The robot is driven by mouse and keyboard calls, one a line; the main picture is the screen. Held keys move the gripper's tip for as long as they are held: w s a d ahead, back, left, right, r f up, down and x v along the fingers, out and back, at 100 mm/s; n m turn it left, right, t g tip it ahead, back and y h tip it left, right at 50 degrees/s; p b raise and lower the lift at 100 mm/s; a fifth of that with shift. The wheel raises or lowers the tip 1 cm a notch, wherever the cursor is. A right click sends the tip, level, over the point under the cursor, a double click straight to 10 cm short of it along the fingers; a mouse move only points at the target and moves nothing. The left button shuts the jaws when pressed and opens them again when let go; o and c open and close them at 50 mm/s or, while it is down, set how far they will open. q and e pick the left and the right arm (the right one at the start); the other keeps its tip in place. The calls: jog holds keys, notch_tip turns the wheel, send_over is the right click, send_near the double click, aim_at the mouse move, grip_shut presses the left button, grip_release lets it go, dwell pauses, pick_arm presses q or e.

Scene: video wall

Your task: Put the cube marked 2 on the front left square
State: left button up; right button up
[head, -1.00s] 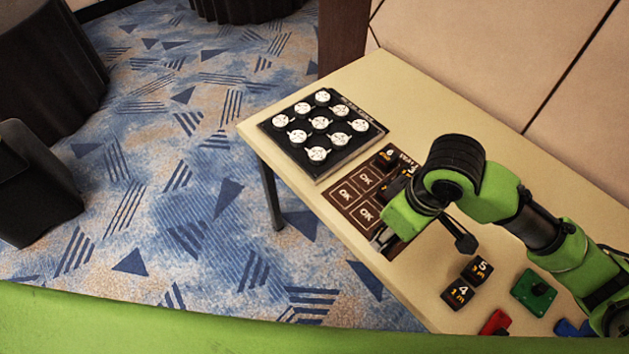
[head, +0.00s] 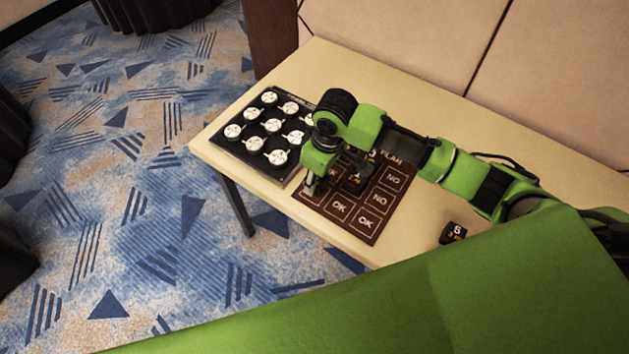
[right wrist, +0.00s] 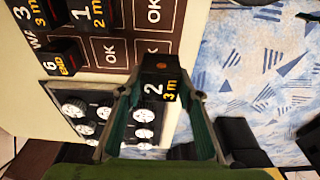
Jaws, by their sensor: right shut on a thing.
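My right gripper (head: 311,188) is over the left end of the brown board (head: 372,229) on the table. In the right wrist view the gripper (right wrist: 160,88) is shut on the black cube marked 2 (right wrist: 157,82). That cube covers part of the board near its corner, beside the board's edge; its height above the board cannot be told. In the head view my gripper hides it. The cube marked 1 (right wrist: 88,12) stands on the board, also seen in the head view (head: 356,179). Cubes marked 3 (right wrist: 25,14) and 6 (right wrist: 62,60) also show. My left gripper is not in view.
A black tray with several white round pieces (head: 252,143) stands left of the board. A cube marked 5 (head: 453,232) lies on the table right of the board.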

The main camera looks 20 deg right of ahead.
jog(key=shift+w+d+f, duration=0.1)
jog(key=shift+w+f, duration=0.95)
jog(key=shift+f, duration=1.7)
jog(key=shift+f, duration=0.1)
jog(key=o, duration=1.1)
jog(key=shift+o, duration=0.2)
jog(key=r, duration=0.4)
jog(key=s+r, duration=0.1)
jog(key=r, duration=0.3)
jog(key=d+r, duration=0.1)
jog(key=r, duration=0.3)
jog(key=shift+s+r, duration=0.1)
jog(key=shift+s, duration=0.15)
